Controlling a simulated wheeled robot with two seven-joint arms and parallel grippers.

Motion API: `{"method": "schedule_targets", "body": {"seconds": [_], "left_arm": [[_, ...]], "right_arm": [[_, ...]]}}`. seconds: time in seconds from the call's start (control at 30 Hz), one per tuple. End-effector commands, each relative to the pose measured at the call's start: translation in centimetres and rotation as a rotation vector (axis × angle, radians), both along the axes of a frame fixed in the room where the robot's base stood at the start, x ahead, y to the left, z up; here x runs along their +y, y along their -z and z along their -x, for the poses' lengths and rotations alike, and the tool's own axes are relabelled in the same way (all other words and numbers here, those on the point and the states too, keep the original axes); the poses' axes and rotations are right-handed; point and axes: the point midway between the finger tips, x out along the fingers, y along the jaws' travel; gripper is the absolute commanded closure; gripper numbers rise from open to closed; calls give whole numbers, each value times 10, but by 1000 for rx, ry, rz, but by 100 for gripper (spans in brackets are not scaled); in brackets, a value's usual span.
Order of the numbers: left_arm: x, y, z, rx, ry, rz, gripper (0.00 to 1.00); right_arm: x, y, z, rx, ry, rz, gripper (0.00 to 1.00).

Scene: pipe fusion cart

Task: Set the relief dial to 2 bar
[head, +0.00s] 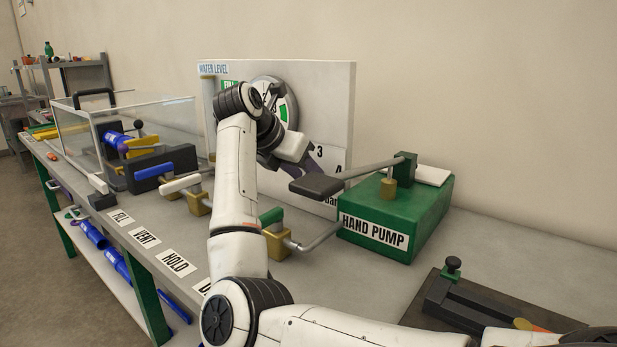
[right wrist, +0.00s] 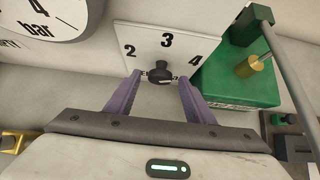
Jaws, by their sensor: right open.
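The relief dial's dark knob (right wrist: 159,73) sits on a white plate (right wrist: 185,45) marked 2, 3 and 4 in the right wrist view. My right gripper (right wrist: 158,76) is open, with its two purple fingers on either side of the knob and their tips close to it. I cannot tell whether the tips touch it, nor which number the knob points at. In the head view my right arm covers the knob; part of the dial plate (head: 334,158) shows behind my right gripper (head: 267,163). My left gripper is not in view.
A pressure gauge (right wrist: 35,15) is on the same panel (head: 325,95). The green hand pump (head: 405,215), with its lever (head: 320,185), stands right of the dial. Several valve levers, such as the blue one (head: 154,171), line the bench. A clear box (head: 75,125) stands left.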

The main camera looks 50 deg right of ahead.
Motion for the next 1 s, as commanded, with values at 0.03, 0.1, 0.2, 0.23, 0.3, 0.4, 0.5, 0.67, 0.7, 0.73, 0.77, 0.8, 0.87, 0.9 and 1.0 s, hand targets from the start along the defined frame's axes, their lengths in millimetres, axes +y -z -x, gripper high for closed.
{"method": "schedule_targets", "body": {"seconds": [0.03, 0.1, 0.2, 0.23, 0.3, 0.4, 0.5, 0.67, 0.7, 0.73, 0.77, 0.8, 0.87, 0.9, 1.0], "left_arm": [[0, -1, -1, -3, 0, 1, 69], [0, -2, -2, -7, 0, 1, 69], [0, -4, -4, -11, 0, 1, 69], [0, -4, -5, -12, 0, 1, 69], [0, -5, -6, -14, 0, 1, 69], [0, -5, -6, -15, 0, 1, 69], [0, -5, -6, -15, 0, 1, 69], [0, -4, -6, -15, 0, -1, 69], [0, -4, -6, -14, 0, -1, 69], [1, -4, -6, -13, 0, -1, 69], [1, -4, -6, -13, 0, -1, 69], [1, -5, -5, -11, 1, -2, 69], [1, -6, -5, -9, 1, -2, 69], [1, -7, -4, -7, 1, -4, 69], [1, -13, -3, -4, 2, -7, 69]], "right_arm": [[-3, 3, 0, 0, 0, 0, 51], [-6, 6, -1, 0, 0, 1, 51], [-8, 7, -1, -1, -1, 1, 51], [-8, 7, -1, -1, -1, 1, 51], [-8, 7, -1, -1, -1, 1, 51], [-7, 7, -1, -1, -1, 0, 51], [-7, 7, -1, -1, -1, 0, 68], [-7, 7, -1, -1, -1, 0, 92], [-7, 7, -1, 0, 0, 0, 92], [-7, 7, -1, 0, 0, 0, 92], [-7, 7, -1, 2, -1, 0, 92], [-7, 6, -1, 6, 0, -1, 92], [-7, 6, -1, 16, -1, 0, 92], [-7, 5, -1, 26, -1, 0, 92], [-6, 4, -2, 64, -1, 2, 92]]}}
